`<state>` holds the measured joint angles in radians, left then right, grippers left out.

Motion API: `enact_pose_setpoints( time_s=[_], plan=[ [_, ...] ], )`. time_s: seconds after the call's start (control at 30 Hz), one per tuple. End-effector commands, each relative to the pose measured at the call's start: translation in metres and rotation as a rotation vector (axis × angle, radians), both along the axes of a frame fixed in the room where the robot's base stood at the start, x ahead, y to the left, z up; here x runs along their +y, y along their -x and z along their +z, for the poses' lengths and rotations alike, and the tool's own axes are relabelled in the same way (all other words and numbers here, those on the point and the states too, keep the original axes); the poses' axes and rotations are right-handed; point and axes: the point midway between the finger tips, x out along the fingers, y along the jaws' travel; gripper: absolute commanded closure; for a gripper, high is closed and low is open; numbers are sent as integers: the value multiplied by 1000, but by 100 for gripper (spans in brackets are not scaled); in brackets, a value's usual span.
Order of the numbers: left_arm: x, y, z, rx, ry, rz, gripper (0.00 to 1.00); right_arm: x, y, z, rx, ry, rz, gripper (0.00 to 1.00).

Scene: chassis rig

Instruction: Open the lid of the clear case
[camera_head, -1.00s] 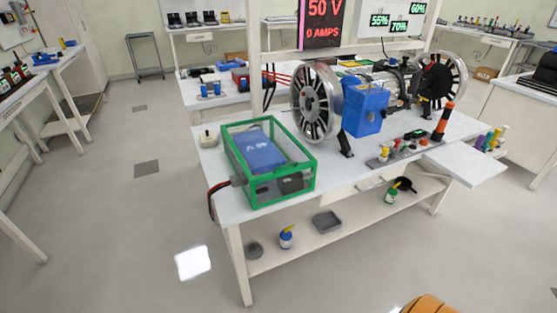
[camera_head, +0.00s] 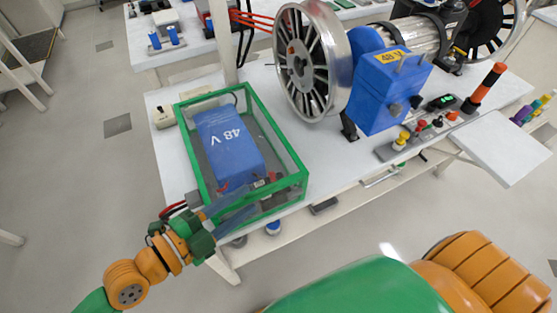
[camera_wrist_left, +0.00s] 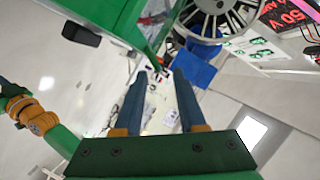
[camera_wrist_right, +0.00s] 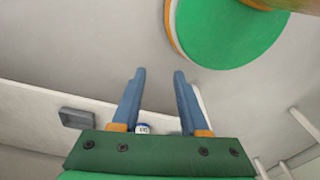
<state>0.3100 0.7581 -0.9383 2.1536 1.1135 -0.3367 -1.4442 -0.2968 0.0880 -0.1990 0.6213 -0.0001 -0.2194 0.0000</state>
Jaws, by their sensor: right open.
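The clear case (camera_head: 297,179) has a green frame and see-through walls. It stands at the near left of the white table, and a blue 48 V block (camera_head: 228,148) lies inside it. The lid looks down, though its clear panel is hard to make out. My left gripper (camera_head: 247,206) is at the near side of the case, its fingers overlapping the front wall in the head view. In the left wrist view its fingers (camera_wrist_left: 160,88) are apart and empty, with the green frame (camera_wrist_left: 122,20) above them. My right gripper (camera_wrist_right: 157,75) is open and empty, seen only in its own wrist view.
A spoked wheel (camera_head: 312,62) and a blue housing (camera_head: 389,90) stand right of the case. A control strip (camera_head: 427,130) lies farther right. A small beige device (camera_head: 163,117) sits left of the case.

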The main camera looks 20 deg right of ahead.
Motion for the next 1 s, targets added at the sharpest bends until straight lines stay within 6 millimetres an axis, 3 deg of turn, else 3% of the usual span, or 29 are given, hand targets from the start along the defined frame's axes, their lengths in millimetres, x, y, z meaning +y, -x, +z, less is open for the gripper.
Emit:
enact_pose_setpoints(
  time_s=[0.13,0.4,0.73,0.87,0.9,1.0],
  plan=[
    [-22,-8,0,3,3,1,60,1,2,14,5,-2,-1,56],
    [-55,-23,-12,2,2,5,60,11,5,21,9,-18,-3,56],
    [-60,-25,-15,1,0,5,60,6,4,21,7,-9,-1,56],
    [-59,-25,-15,1,0,5,95,5,3,21,7,-9,-1,56],
    [-59,-25,-15,1,0,5,100,5,3,21,6,-8,-1,56],
    [-59,-25,-15,1,0,5,100,4,3,21,6,-7,-1,56]
  ],
)
